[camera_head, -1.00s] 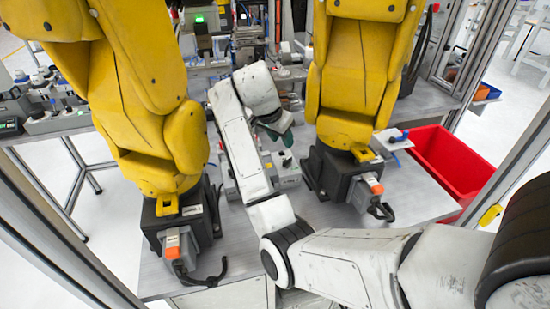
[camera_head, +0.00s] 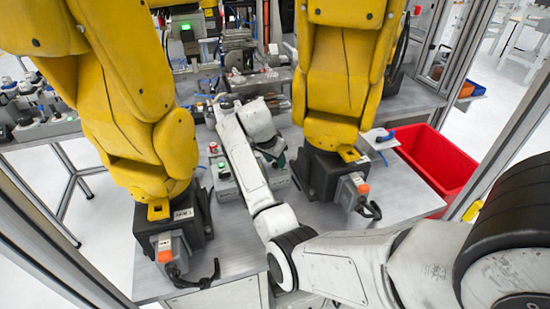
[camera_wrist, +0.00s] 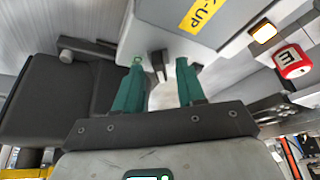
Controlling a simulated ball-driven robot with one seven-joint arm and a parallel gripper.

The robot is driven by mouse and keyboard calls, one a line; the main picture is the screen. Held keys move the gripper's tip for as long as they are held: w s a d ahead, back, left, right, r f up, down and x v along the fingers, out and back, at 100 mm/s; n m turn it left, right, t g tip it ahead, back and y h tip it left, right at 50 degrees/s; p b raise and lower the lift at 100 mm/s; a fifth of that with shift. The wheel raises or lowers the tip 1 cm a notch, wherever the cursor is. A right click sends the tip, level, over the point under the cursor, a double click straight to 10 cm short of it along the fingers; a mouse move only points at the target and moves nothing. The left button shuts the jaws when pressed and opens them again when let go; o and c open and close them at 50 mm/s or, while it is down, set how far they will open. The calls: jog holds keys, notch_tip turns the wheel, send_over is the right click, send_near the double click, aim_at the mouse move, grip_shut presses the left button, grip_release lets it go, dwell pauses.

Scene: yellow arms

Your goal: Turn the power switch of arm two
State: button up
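Two yellow arms stand on dark bases, a left one (camera_head: 135,110) and a right one (camera_head: 335,90). A grey control box (camera_head: 226,190) sits between the bases, partly hidden by my arm. In the wrist view the box (camera_wrist: 170,42) carries a yellow label (camera_wrist: 203,12) ending in "K-UP". A small black switch-like part (camera_wrist: 158,64) projects from its edge. My gripper (camera_wrist: 160,63) is open, its two green fingers apart on either side of that black part. I cannot tell whether they touch it. In the head view my gripper (camera_head: 272,152) is partly hidden by my wrist.
A red emergency-type button (camera_wrist: 292,60) and a lit yellow button (camera_wrist: 263,32) are at the right in the wrist view. A dark block (camera_wrist: 60,105) is close at the left. A red bin (camera_head: 437,165) is right of the table (camera_head: 225,250).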

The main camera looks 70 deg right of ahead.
jog(key=shift+f, duration=0.25)
grip_shut()
dwell(0.3)
